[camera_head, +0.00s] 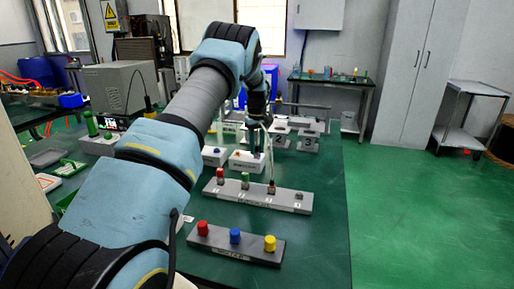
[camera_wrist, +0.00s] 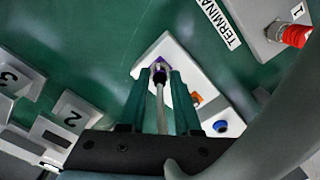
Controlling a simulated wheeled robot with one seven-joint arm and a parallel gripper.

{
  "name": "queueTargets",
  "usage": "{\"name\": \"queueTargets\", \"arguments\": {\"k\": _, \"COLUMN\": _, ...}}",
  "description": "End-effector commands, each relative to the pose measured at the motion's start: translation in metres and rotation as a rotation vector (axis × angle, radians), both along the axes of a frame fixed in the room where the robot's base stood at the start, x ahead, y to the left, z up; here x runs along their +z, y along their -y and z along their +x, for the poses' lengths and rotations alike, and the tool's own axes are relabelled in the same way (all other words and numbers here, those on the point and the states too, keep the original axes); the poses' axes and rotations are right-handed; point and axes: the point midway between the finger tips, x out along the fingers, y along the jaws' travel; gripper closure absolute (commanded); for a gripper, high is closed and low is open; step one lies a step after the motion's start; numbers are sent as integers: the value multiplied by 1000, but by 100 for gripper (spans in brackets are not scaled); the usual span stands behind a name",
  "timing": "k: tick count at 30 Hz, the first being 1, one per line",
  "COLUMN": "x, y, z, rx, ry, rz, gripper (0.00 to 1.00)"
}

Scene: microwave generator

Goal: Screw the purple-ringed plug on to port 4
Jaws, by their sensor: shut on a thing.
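My gripper (camera_wrist: 160,76) points down over a white block (camera_wrist: 198,77), its two teal fingers either side of a dark plug (camera_wrist: 158,74) with purple at its tip. It is shut on this plug. A grey cable (camera_wrist: 160,110) runs back from the plug between the fingers. The plug's tip is at the block; I cannot tell whether it is seated in it or just above. In the head view my gripper (camera_head: 257,148) is above the white block (camera_head: 240,166). Stands marked 2 (camera_wrist: 68,118) and 3 (camera_wrist: 14,76) are beside it. I cannot make out a port marked 4.
A grey rail (camera_head: 240,200) with red, green and dark posts lies nearer, then a rail with red, blue and yellow caps (camera_head: 235,237). The green table is clear at right.

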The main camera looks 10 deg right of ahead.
Motion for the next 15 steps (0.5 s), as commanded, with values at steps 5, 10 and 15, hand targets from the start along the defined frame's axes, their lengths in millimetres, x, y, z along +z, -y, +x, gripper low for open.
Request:
{"name": "queueTargets", "arguments": {"k": 5, "x": 0, "y": 0, "z": 0, "rx": 0, "ry": 0, "rz": 0, "gripper": 64}}
{"name": "queueTargets", "arguments": {"k": 10, "x": 0, "y": 0, "z": 0, "rx": -1, "ry": 0, "rz": 0, "gripper": 45}}
{"name": "queueTargets", "arguments": {"k": 15, "x": 0, "y": 0, "z": 0, "rx": -1, "ry": 0, "rz": 0, "gripper": 38}}
